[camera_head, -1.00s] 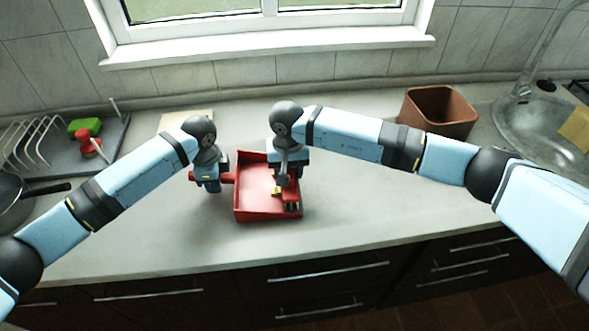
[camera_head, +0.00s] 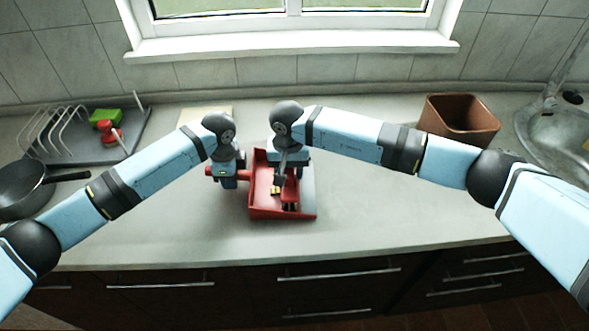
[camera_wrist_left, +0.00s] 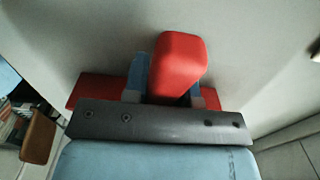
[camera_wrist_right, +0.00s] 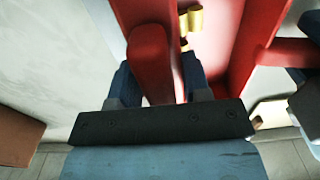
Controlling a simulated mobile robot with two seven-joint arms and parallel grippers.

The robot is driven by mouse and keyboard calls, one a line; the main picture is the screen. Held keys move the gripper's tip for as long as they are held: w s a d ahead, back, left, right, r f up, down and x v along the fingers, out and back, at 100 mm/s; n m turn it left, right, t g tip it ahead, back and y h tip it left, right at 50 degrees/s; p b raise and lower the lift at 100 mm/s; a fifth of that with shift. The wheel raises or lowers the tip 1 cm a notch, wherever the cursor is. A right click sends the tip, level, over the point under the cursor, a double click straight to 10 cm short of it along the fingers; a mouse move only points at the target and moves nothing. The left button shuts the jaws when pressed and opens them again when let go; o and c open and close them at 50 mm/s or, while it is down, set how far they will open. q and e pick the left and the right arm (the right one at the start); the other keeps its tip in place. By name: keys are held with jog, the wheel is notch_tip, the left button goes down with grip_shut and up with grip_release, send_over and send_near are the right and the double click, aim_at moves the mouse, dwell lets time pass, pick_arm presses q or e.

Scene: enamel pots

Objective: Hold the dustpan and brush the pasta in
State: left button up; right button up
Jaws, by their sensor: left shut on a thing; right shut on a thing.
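The red dustpan (camera_head: 268,207) lies on the grey counter, its open side to the right. My left gripper (camera_head: 228,182) is shut on its handle; the handle end fills the left wrist view (camera_wrist_left: 180,65). My right gripper (camera_head: 289,172) is shut on the red brush (camera_head: 290,189), held over the pan; its handle also shows in the right wrist view (camera_wrist_right: 150,60). Yellow pasta (camera_head: 275,189) is in the pan just left of the brush, and also in the right wrist view (camera_wrist_right: 191,20). The bristles are mostly hidden.
A brown bin (camera_head: 459,122) stands back right beside the sink (camera_head: 560,140). A dish rack (camera_head: 60,140) with green and red items and a black pan (camera_head: 25,190) are at the left. A pale board (camera_head: 205,115) lies behind my left gripper. The counter right of the dustpan is clear.

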jog(key=shift+a, duration=0.25)
jog(key=shift+d+r, duration=0.3)
jog(key=shift+r, duration=0.6)
jog(key=shift+d+r, duration=0.35)
jog(key=shift+r, duration=0.5)
jog(key=shift+d+r, duration=0.3)
jog(key=shift+r, duration=0.6)
pick_arm(q)
jog(key=o, duration=1)
jog(key=shift+c, duration=0.2)
jog(key=shift+r, duration=0.1)
